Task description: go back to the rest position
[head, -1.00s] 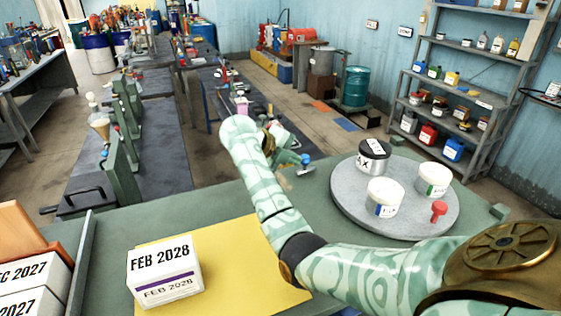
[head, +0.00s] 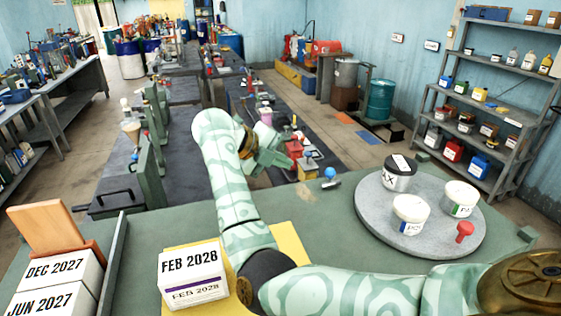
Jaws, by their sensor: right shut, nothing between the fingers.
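My right arm comes in from the lower right and bends up over the green bench. My right gripper (head: 283,160) is at its far end, above the far edge of the bench. The fingers are small and partly turned away; they appear closed, with nothing seen held in them. My left gripper is outside the view.
A white box marked FEB 2028 (head: 192,272) sits on a yellow mat (head: 292,244) beside my right forearm. Boxes marked DEC 2027 (head: 58,268) and JUN 2027 (head: 42,302) stand left. A round grey turntable (head: 390,222) holds tubs, a can and a red knobbed piece.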

